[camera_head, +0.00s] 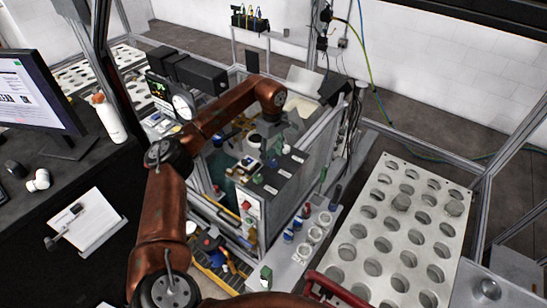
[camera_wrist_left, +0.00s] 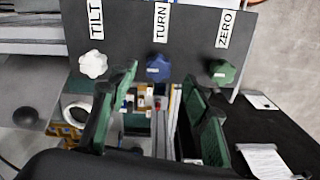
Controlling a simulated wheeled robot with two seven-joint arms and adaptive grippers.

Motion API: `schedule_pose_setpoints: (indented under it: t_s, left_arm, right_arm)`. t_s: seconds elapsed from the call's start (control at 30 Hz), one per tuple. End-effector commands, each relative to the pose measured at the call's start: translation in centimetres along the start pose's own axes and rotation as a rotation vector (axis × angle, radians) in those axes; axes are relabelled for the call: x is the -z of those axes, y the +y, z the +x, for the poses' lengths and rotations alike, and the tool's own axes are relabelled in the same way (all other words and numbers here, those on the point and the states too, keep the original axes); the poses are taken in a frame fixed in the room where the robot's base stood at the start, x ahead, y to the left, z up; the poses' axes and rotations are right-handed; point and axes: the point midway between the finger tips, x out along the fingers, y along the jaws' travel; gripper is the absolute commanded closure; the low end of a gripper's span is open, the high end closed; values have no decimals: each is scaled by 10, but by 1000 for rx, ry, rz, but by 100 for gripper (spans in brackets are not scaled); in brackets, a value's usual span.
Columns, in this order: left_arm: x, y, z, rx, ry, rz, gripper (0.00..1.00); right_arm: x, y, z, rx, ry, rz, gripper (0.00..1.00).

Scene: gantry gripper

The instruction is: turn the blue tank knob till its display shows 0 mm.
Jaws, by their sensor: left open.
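The blue knob (camera_wrist_left: 158,68) sits on a dark panel (camera_wrist_left: 185,22) under the label TURN in the left wrist view. My left gripper (camera_wrist_left: 160,80) is open, its two green-padded fingers apart. The blue knob appears between the fingertips, slightly beyond them, and nothing is held. I cannot tell whether a finger touches it. In the head view my copper-coloured left arm reaches over the workbench, and its gripper end is small and dark there. I cannot make out the knob's display or a mm reading in either view. My right gripper is not in view.
A white knob (camera_wrist_left: 93,64) labelled TILT and a green knob (camera_wrist_left: 222,72) labelled ZERO flank the blue one closely. A white plate with round holes (camera_head: 437,184) stands at the right. A monitor (camera_head: 36,93) and a clipboard (camera_head: 88,222) are at the left.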

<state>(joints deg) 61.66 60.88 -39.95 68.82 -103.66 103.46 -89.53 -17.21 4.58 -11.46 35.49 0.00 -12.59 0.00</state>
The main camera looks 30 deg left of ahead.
Motion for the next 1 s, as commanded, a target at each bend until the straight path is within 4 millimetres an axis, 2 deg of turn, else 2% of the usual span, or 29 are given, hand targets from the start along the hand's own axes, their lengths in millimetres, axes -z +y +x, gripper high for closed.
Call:
schedule_pose_setpoints:
  t_s: [0.2, 0.53, 1.0]
  left_arm:
    - [-1, 1, 24, 0, -1, 3, 56]
    - [-2, 2, 28, -1, 0, 5, 56]
    - [-3, 3, 28, -1, -1, 6, 87]
  right_arm:
    - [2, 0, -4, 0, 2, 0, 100]
    - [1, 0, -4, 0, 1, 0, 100]
    - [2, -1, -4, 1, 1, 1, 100]
